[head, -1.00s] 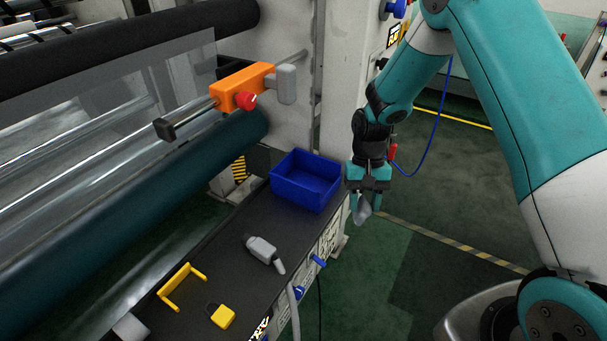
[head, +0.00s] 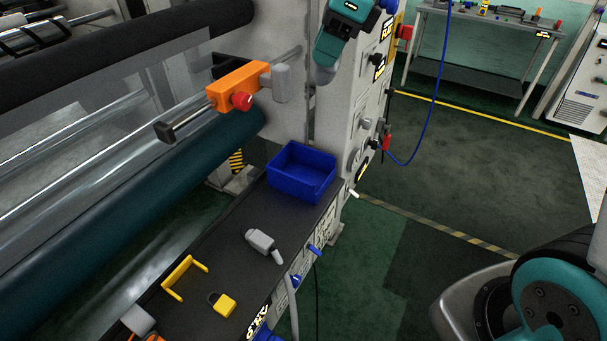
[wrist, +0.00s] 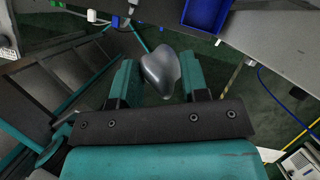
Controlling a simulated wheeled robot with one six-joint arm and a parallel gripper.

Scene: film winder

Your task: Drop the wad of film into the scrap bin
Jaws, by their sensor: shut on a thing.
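The wad of film (wrist: 160,70) is a grey, glossy lump between the two teal fingers of my gripper (wrist: 159,76) in the wrist view. My gripper is shut on it. In the head view my gripper (head: 333,48) is at the top, in front of the white machine post, with the grey wad (head: 325,74) at its lower end. An open blue bin (head: 301,187), the only bin in view, stands on the dark shelf below my gripper. The bin's inside looks empty. Part of it shows at the top of the wrist view (wrist: 206,14), apart from the wad.
An orange block (head: 238,86) with a red knob sits on a bar left of my gripper. A grey hand tool (head: 260,240), a yellow handle (head: 183,278) and a yellow padlock (head: 222,303) lie on the shelf (head: 225,245). The floor to the right is open.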

